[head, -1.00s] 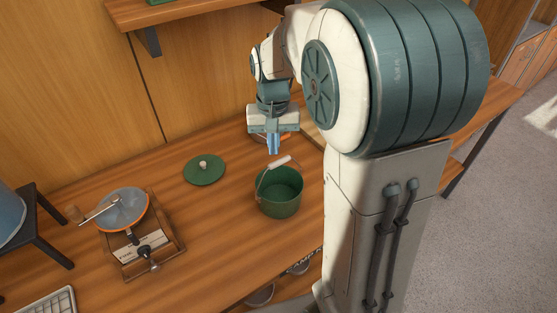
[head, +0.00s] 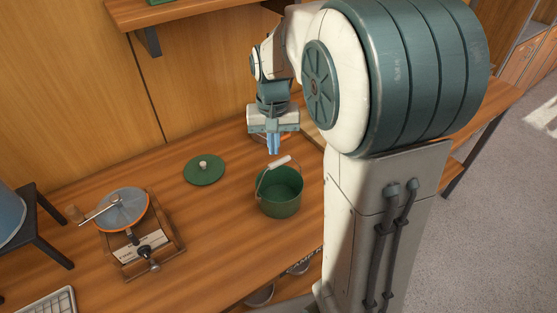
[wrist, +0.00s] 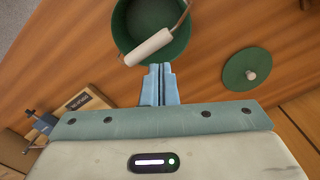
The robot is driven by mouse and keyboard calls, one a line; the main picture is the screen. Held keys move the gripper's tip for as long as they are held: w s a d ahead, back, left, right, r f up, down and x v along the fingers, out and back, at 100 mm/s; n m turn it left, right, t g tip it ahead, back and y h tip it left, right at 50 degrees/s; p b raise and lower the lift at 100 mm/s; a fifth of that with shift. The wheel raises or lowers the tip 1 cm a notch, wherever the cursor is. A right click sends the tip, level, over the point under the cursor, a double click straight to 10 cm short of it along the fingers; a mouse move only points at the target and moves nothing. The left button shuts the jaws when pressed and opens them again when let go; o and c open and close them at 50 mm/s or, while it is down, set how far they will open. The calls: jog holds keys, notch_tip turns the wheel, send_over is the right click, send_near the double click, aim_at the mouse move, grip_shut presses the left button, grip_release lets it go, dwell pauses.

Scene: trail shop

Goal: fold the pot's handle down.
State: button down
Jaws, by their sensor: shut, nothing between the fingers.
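The green pot (head: 280,197) stands open on the wooden counter, below my arm in the head view. Its wire handle with a white grip (head: 280,162) stands raised over the pot's far side. In the wrist view the white grip (wrist: 148,47) lies across the near rim of the pot (wrist: 152,15). My gripper (head: 274,149) is shut and empty, pointing down just behind the grip in the head view. In the wrist view its fingertips (wrist: 160,66) are close to the grip; I cannot tell whether they touch it.
A green lid (head: 204,170) with a pale knob lies left of the pot. A small device with a round orange-rimmed pan (head: 122,210) stands further left. A dark stand (head: 40,228) is at the left edge. A shelf (head: 190,12) hangs above. The counter (head: 215,245) between pan and pot is clear.

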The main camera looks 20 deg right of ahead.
jog(key=shift+f, duration=0.1)
notch_tip(320, 180, down, 3)
jog(key=shift+r+b, duration=0.1)
jog(key=shift+b, duration=1)
jog(key=shift+s+d, duration=0.3)
jog(key=shift+s, duration=0.65)
jog(key=shift+s+d, duration=0.3)
jog(key=shift+s, duration=0.6)
notch_tip(320, 180, up, 9)
jog(key=p, duration=0.7)
send_over(283, 162)
jog(key=shift+s+a, duration=0.1)
jog(key=shift+s, duration=0.3)
